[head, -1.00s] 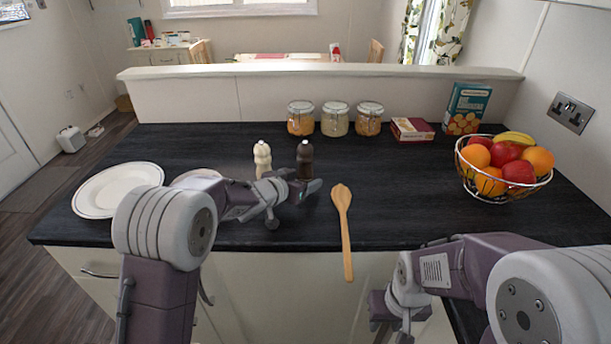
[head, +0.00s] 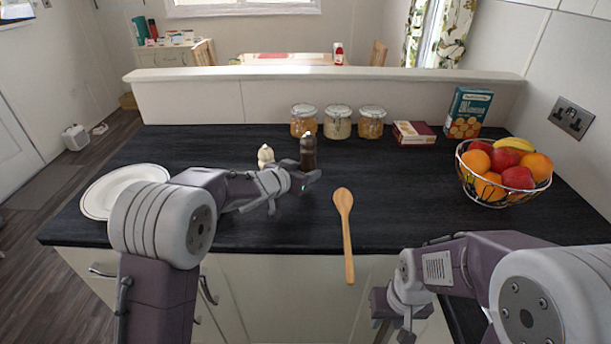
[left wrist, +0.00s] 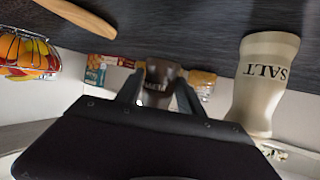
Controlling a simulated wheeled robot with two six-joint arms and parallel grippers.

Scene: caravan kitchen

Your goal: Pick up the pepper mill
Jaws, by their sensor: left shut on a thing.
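The dark brown pepper mill (head: 308,153) is upright near the middle of the counter. My left gripper (head: 308,178) is shut on it, and the mill appears raised a little above the counter. In the left wrist view, which is upside down, the mill (left wrist: 159,82) sits between the two fingers, with part of its lettering showing. The cream salt mill (head: 265,156) stands just left of it, partly hidden by my left arm. It also shows large in the left wrist view (left wrist: 263,85). My right gripper (head: 400,325) is low at the counter's front; its fingers are not clear.
A wooden spoon (head: 346,230) lies to the right of my left gripper. A white plate (head: 92,205) is at the left. Glass jars (head: 338,123), boxes (head: 468,112) and a wire fruit bowl (head: 495,190) stand behind and to the right. The counter's middle right is clear.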

